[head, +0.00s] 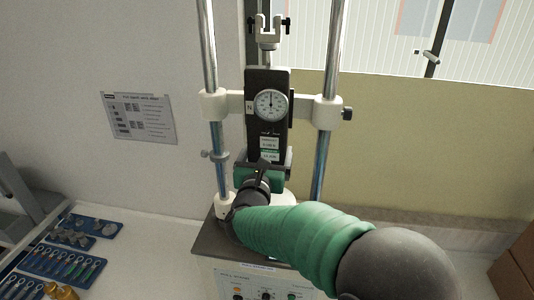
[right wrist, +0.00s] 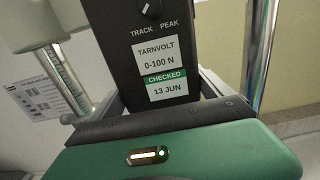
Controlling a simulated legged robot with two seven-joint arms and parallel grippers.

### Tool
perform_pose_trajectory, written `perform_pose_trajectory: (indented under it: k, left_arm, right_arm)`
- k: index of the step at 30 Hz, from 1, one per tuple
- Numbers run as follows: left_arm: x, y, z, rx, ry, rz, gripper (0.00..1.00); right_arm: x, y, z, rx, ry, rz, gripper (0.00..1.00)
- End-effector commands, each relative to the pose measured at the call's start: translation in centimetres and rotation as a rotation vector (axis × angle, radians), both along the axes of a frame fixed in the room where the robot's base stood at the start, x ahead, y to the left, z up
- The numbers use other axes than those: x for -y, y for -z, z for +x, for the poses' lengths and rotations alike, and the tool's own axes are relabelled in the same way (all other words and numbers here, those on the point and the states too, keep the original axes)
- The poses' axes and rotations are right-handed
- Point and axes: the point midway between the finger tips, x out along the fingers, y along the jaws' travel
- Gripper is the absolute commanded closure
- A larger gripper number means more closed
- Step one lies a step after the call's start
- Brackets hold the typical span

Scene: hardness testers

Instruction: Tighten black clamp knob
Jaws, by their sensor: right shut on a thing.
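A black force gauge (head: 265,135) with a round white dial (head: 270,104) stands upright between two chrome columns. A black clamp knob (head: 347,113) sticks out at the right end of the white crossbar clamp (head: 325,112). My right gripper (head: 264,165) is at the gauge's lower end, below and left of that knob and apart from it. Its jaws are shut around the lower gauge body; the fingertips are mostly hidden. My left gripper is out of view.
A grey base box with controls (head: 262,284) stands under the columns. A small grey collar with a knob (head: 217,155) sits on the left column. Blue tool trays (head: 62,264) lie at lower left. A brown box (head: 517,265) is at lower right.

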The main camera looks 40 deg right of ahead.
Motion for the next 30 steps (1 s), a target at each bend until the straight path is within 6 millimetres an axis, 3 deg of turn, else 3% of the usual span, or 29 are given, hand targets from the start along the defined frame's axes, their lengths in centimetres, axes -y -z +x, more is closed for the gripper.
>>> perform_pose_trajectory:
  k: [8,17,18,20,30]
  left_arm:
    - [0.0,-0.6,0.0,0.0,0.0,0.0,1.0]
    - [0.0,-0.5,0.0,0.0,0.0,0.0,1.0]
    - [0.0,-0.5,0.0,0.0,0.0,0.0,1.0]
    - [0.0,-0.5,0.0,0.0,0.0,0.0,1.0]
    - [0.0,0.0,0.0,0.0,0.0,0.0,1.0]
  right_arm:
    - [0.0,-4.3,0.0,0.005,-0.002,-0.004,0.84]
    - [-0.1,-4.6,0.1,0.002,-0.005,-0.003,0.84]
    - [-0.1,-4.5,0.1,0.002,-0.005,-0.003,0.08]
    - [-0.1,-4.5,0.1,0.002,-0.005,-0.003,0.01]
    - [-0.8,-4.3,-0.5,0.003,-0.006,-0.001,0.0]
